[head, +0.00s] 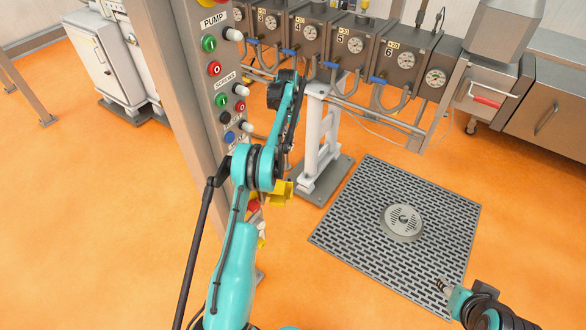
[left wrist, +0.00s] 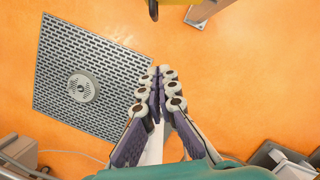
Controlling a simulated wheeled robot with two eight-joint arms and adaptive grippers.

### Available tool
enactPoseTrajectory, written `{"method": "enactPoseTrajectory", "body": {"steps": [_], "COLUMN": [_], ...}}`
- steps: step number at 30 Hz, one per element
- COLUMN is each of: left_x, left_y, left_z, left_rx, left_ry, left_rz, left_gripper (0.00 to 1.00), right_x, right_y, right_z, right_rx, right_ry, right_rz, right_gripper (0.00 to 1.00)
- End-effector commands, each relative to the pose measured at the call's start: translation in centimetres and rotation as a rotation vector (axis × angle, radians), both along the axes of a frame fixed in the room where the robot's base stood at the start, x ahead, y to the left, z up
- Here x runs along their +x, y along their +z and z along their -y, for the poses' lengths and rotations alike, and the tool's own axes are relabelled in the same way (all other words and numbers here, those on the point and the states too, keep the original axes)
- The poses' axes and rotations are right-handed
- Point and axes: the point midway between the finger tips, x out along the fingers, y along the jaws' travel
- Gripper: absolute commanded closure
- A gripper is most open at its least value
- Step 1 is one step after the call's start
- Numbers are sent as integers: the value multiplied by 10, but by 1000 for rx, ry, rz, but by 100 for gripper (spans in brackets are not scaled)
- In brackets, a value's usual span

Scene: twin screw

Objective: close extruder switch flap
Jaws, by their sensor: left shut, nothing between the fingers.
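A yellow part (head: 282,193) that looks like the switch flap sticks out from the control panel post, partly hidden behind my left arm. A yellow piece (left wrist: 153,9) shows at the top edge of the left wrist view, cut off by the frame. My left gripper (left wrist: 159,72) is shut and empty, its fingertips apart from that yellow piece. In the head view my left arm hides most of this gripper. My right gripper (head: 441,286) is at the lower right over the floor, far from the panel; its finger state is unclear.
The control panel post (head: 193,100) carries several buttons and stands close to my left arm. The extruder machine (head: 350,45) with gauges runs along the back. A white support stand (head: 322,140) is behind the arm. A floor grate (head: 455,225) lies on open orange floor.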

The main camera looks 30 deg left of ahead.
Motion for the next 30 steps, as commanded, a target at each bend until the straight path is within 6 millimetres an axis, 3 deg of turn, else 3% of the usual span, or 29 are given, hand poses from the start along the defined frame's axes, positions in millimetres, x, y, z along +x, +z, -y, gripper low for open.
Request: {"method": "enactPoseTrajectory", "body": {"steps": [8, 19, 30], "left_x": [-5, -21, -53], "left_y": [-28, -106, -104], "left_z": [0, 10, 29], "left_rx": [-4, -3, -3], "left_ry": [7, 6, 6], "left_rz": [-9, -8, -8], "left_gripper": [100, 100, 100], "right_x": [0, 0, 0], "right_y": [-9, -36, -47], "right_z": [0, 0, 0], "right_rx": [0, 0, 0], "right_ry": [0, 0, 0], "right_rz": [0, 0, 0], "right_gripper": [60, 60, 60]}}
